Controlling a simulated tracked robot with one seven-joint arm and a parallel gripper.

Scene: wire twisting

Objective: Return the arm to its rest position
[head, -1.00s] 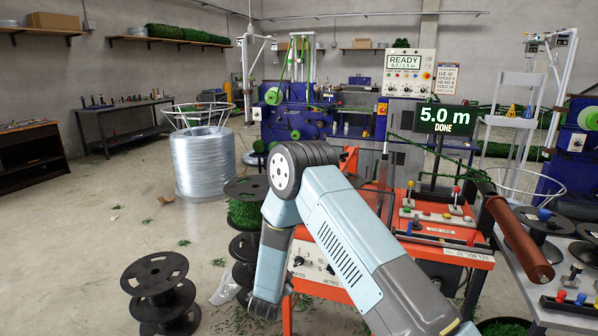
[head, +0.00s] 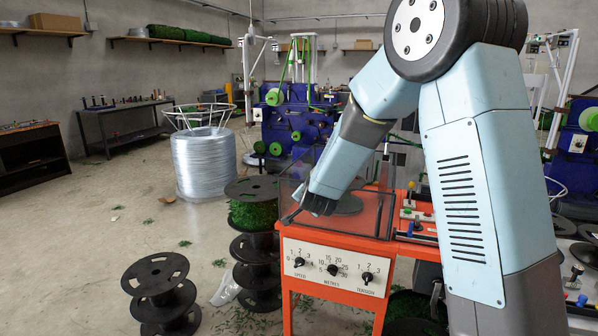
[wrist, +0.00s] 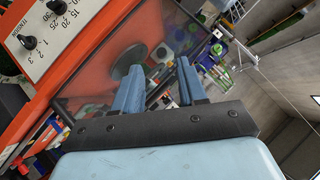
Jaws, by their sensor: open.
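My arm stands raised on the right in the head view, with its elbow near the top edge and its forearm sloping down to the left. The end of the arm is at the clear guard (head: 285,200) of the orange machine (head: 340,300); I cannot tell whether it touches. In the wrist view my gripper (wrist: 160,82) shows two blue fingers apart with nothing held between them. The fingers point toward the guard, and a grey round disc (wrist: 128,90) shows beyond them.
A knob panel (head: 335,268) is on the machine's front. Black spools (head: 155,275) stand on the floor at left, and a stack with green garland (head: 252,215) stands beside the machine. A wire coil (head: 205,163) is behind. The floor at left is mostly clear.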

